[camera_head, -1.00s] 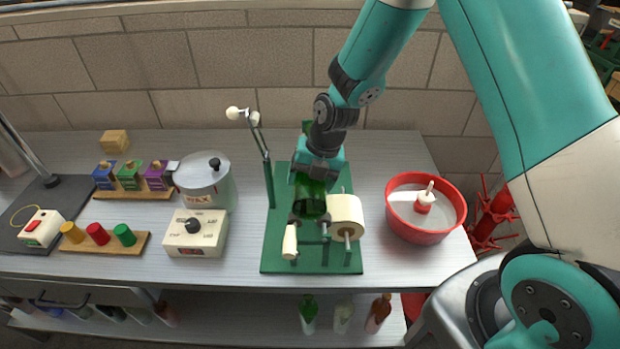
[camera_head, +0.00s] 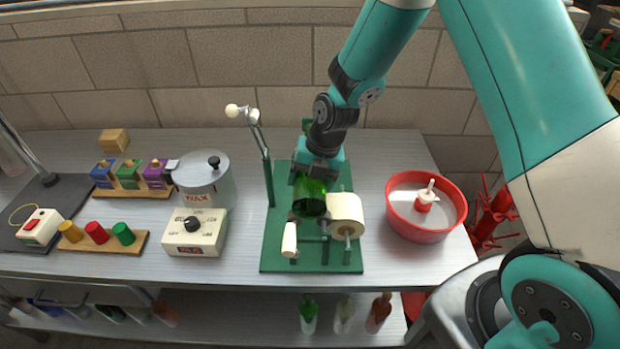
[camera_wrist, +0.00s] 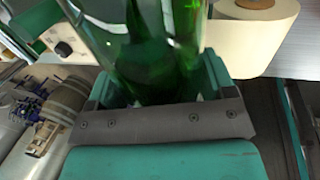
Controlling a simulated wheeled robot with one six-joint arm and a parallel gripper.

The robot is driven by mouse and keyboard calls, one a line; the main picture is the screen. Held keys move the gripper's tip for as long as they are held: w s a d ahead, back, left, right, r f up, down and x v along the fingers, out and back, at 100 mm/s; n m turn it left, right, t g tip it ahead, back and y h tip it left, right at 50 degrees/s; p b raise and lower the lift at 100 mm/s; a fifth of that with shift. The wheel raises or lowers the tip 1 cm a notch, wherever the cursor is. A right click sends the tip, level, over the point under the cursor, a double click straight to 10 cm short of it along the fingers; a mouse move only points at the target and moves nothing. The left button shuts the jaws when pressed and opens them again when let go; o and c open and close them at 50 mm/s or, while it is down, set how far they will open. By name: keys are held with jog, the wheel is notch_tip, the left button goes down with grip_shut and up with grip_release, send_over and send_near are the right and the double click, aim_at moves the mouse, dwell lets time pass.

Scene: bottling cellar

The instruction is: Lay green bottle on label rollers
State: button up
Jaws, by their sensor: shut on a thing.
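The green bottle (camera_head: 310,196) lies along the labelling stand in the head view, its round base toward the front edge of the bench. My gripper (camera_head: 317,170) reaches down from above and is shut on the bottle. In the wrist view the green glass (camera_wrist: 160,50) fills the space between my gripper's fingers (camera_wrist: 160,90). The label rollers belong to the green stand (camera_head: 290,262); they are mostly hidden under the bottle, so I cannot tell whether the bottle touches them. A cream label roll (camera_head: 345,214) sits just right of the bottle, and a white handle (camera_head: 289,241) is at front left.
A lever with a white knob (camera_head: 233,111) rises left of the bottle. A red tub (camera_head: 425,235) stands to the right. A wax pot (camera_head: 204,184) and a control box (camera_head: 194,232) stand to the left. Several bottles (camera_head: 308,314) are on the shelf below.

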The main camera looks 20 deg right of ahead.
jog(key=o, duration=1.7)
jog(key=shift+f, duration=0.1)
jog(key=b+v, duration=0.3)
jog(key=v, duration=1.4)
jog(key=shift+r+b, duration=0.25)
jog(key=shift+b, duration=0.05)
jog(key=s+a+m, duration=0.3)
jog(key=s+m, duration=0.4)
jog(key=m, duration=0.1)
jog(key=s+a+r+m+y, duration=0.1)
jog(key=s+a+m, duration=0.2)
jog(key=s+m, duration=0.5)
jog(key=s+a+r+m+g, duration=0.1)
jog(key=s+a+m, duration=0.2)
jog(key=s+m, duration=0.4)
jog(key=shift+s+m, duration=0.25)
jog(key=shift+m, duration=0.55)
